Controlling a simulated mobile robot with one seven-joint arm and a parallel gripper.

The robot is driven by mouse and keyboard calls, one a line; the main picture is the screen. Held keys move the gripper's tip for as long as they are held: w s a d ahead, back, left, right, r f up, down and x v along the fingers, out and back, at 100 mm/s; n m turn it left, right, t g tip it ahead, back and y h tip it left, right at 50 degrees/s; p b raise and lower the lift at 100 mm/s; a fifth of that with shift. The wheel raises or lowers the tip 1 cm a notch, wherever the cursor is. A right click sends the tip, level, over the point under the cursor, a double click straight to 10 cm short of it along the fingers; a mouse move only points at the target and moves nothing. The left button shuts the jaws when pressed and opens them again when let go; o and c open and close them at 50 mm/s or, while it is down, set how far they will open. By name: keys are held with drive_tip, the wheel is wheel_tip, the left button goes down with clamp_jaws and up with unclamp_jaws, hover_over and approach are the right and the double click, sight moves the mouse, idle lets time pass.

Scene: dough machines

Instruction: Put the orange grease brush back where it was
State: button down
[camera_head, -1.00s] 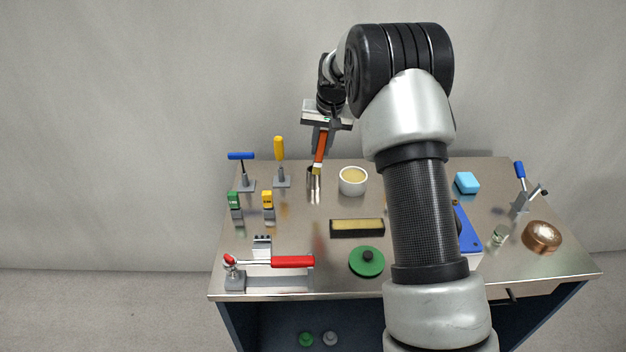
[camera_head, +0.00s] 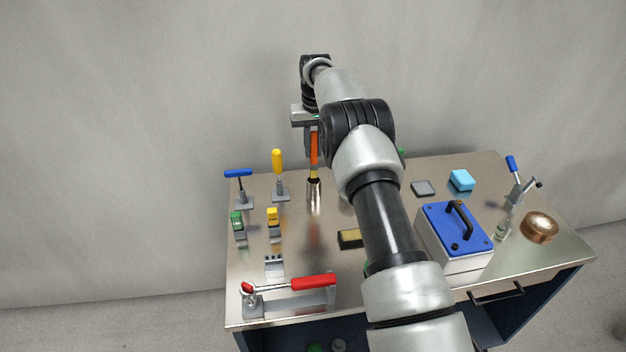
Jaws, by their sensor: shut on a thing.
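The orange grease brush (camera_head: 314,150) hangs upright, handle up, below my gripper (camera_head: 311,132). My gripper is shut on the upper part of its handle; the fingers are partly hidden by my arm. The brush's pale yellowish lower end is right at the mouth of a narrow metal cup (camera_head: 314,198) at the back of the steel table. I cannot tell how far the tip is inside the cup.
Left of the cup stand a yellow-handled tool (camera_head: 278,162) and a blue-handled tool (camera_head: 238,174). A red-handled clamp (camera_head: 312,283) is at the front.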

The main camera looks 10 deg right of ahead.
sight(314, 163)
wheel_tip(314, 163, down, 7)
drive_tip(key=shift+f, duration=0.2)
idle(0.3)
drive_tip(key=shift+f, duration=0.2)
drive_tip(key=c, duration=1.6)
unclamp_jaws()
drive_tip(key=shift+r, duration=0.1)
